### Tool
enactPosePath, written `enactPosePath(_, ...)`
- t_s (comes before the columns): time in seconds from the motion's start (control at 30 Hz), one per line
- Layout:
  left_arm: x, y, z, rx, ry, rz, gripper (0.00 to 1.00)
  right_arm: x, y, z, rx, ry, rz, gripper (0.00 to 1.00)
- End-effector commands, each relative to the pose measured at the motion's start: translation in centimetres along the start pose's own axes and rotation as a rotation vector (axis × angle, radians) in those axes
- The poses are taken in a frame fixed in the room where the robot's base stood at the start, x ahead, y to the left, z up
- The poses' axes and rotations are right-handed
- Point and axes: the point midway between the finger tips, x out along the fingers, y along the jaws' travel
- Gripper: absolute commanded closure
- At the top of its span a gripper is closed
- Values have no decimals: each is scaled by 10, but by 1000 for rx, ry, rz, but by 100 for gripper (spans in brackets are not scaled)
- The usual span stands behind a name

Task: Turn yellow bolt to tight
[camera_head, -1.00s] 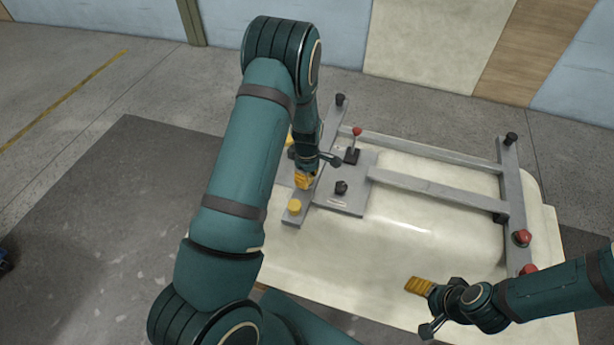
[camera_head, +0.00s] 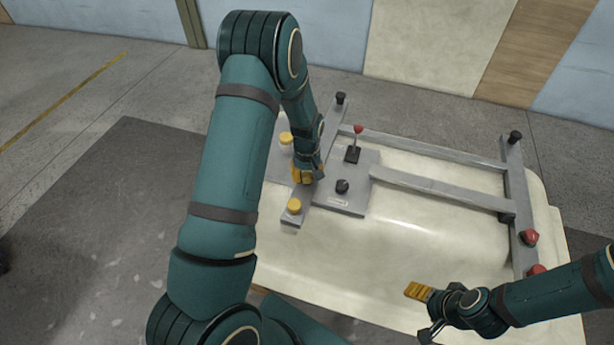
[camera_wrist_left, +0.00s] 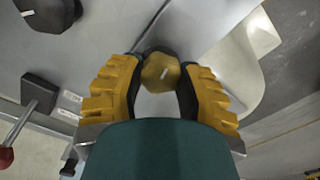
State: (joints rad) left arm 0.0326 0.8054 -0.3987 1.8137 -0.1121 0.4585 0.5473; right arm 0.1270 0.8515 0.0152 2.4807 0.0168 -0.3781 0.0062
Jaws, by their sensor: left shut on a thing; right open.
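My left gripper (camera_head: 306,175) is over the grey clamp bar at the left of the frame. In the left wrist view a yellow bolt (camera_wrist_left: 161,73) with a white mark on its head sits between my left fingers (camera_wrist_left: 158,92), which are shut on it. In the head view my gripper hides this bolt. Two other yellow knobs or bolts show, one (camera_head: 286,138) behind my gripper and one (camera_head: 293,206) in front of it. My right gripper (camera_head: 418,291) is open and empty over the front of the shell, apart from the bolts.
A grey frame (camera_head: 435,189) lies across the cream tub shell (camera_head: 430,245). A red-tipped lever (camera_head: 354,146) and a black knob (camera_head: 342,187) stand on the plate just right of my left gripper. Red knobs (camera_head: 529,237) are at the right.

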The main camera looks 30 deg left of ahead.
Motion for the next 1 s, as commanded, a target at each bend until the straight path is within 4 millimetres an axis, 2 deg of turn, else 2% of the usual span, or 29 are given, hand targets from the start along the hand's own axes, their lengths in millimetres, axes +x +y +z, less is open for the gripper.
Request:
enactPosePath(0.4,0,0,0,241,0,0,99,8,3,4,-2,-9,-1,31)
enactPosePath(1.0,0,0,0,296,-1,0,100,8,3,5,-3,-10,-1,31)
